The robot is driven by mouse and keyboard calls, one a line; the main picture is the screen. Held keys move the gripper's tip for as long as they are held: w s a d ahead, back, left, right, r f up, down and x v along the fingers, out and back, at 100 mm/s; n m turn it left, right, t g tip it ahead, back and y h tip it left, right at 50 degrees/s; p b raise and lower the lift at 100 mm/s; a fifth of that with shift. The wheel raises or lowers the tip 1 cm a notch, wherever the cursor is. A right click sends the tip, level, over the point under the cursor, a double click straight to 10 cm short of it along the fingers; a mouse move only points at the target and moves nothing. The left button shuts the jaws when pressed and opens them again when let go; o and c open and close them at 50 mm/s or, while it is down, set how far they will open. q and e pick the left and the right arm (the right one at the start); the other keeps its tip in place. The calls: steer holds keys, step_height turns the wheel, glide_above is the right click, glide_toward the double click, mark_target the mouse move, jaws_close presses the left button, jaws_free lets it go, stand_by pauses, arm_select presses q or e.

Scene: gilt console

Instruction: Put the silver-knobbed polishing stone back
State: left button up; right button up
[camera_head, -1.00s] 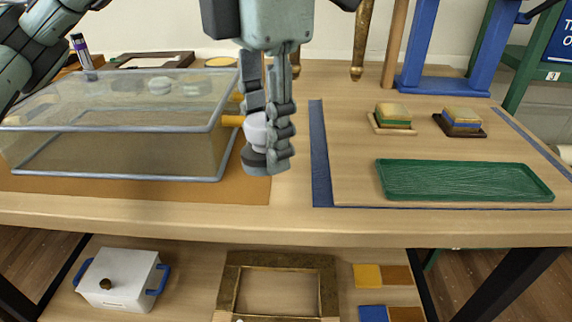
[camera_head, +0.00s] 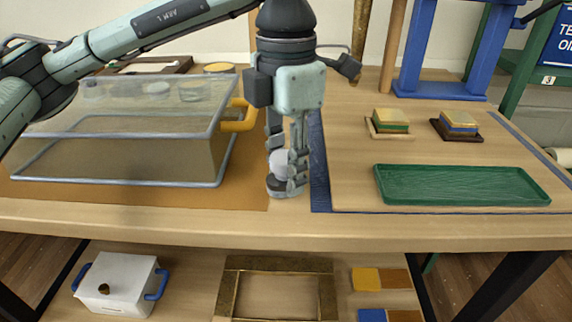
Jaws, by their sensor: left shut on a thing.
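My left gripper (camera_head: 287,180) points down near the table's front edge, between the clear case and the green tray. It is shut on the polishing stone (camera_head: 280,163), which has a pale silvery knob and a darker lower part. The fingers hide much of the stone. I cannot tell whether its underside touches the table or hangs just above it. My right gripper is not in view.
A clear case (camera_head: 110,184) with a yellow handle (camera_head: 238,117) stands close on the left. A green tray (camera_head: 460,203) and two small layered blocks (camera_head: 390,120) (camera_head: 459,122) are on the right. A white box (camera_head: 117,284) and gilt frame (camera_head: 277,264) are on the lower shelf.

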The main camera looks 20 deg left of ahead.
arm_select(q)
steer(key=shift+f, duration=0.15)
steer(key=o, duration=1)
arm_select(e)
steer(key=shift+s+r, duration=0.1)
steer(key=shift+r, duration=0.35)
